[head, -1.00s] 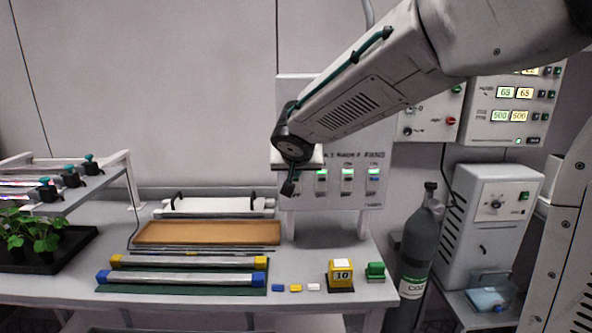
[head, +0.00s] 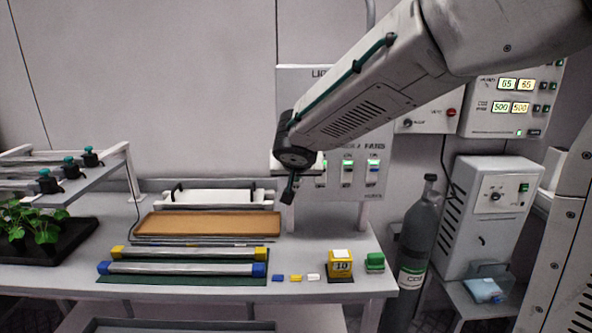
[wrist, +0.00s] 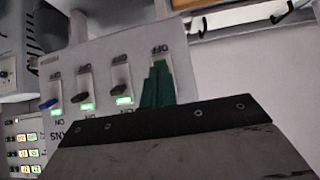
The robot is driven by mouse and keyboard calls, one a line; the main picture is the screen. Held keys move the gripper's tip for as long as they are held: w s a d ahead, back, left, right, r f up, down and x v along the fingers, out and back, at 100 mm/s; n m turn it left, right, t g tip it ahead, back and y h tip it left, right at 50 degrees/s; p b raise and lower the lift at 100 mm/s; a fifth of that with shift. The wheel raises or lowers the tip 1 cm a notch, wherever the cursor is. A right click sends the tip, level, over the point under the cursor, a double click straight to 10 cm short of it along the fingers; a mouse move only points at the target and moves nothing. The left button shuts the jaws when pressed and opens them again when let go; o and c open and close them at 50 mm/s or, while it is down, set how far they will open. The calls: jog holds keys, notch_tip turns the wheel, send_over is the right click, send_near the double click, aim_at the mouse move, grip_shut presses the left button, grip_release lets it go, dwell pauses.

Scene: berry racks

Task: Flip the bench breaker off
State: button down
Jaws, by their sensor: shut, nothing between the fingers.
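The pale breaker panel (head: 333,90) stands at the back of the bench. Three breakers with green lights show to the right of my gripper; the rightmost (head: 373,172) has a blue toggle. In the wrist view the panel appears turned over, with the blue-toggle breaker (wrist: 49,103) at left and two dark-toggle breakers (wrist: 80,97) beside it. My gripper (head: 289,190) is shut and empty, at the panel's left side.
A gas cylinder (head: 418,235) stands right of the bench. Control boxes hang at upper right.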

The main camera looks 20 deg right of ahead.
jog(key=shift+r, duration=0.15)
jog(key=shift+r, duration=0.7)
